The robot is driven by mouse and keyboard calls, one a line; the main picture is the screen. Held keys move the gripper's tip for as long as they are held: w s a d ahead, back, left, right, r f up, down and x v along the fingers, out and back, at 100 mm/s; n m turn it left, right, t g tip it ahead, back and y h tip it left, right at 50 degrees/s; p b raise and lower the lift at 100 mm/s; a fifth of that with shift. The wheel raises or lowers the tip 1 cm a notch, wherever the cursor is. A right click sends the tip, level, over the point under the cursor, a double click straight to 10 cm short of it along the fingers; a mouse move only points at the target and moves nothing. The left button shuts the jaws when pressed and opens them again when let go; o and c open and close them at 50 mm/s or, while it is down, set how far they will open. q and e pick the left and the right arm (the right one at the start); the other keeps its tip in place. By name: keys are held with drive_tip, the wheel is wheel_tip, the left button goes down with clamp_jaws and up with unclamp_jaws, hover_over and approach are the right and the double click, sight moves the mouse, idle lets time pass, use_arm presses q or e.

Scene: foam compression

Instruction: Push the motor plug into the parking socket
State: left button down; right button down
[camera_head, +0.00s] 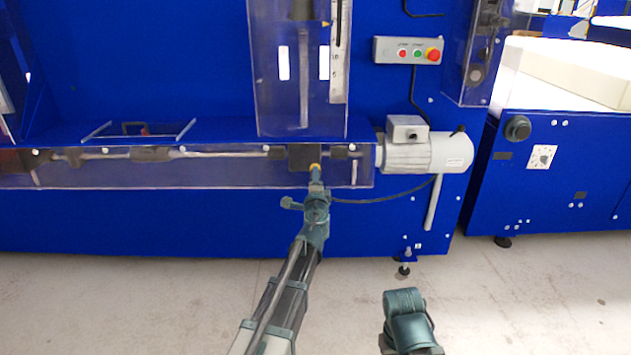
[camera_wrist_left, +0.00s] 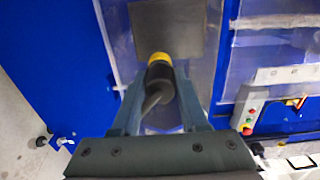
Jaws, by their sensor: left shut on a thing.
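My left gripper (camera_head: 316,184) is shut on the motor plug (camera_head: 314,168), a dark plug with a yellow ring, at the machine's lower front. In the left wrist view the plug (camera_wrist_left: 158,72) sits between the two fingers, its yellow end pointing away from me and its cable curving back toward the gripper. A dark square plate (camera_head: 301,157) lies right at the plug's tip; it shows as a grey square (camera_wrist_left: 168,28) in the wrist view. I cannot tell whether it is the parking socket or whether the plug touches it.
A grey motor (camera_head: 425,152) is mounted right of the plug, with a black cable (camera_head: 375,200) running below it. A clear guard (camera_head: 230,173) spans the lower front. A button box (camera_head: 408,50) is above the motor. The floor (camera_head: 520,300) in front is clear.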

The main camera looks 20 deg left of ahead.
use_arm(q)
drive_tip(key=shift+w+a, duration=0.15)
drive_tip(key=shift+w, duration=0.25)
drive_tip(key=shift+c, duration=1.8)
unclamp_jaws()
drive_tip(key=shift+s, duration=0.1)
drive_tip(key=shift+v, duration=2.95)
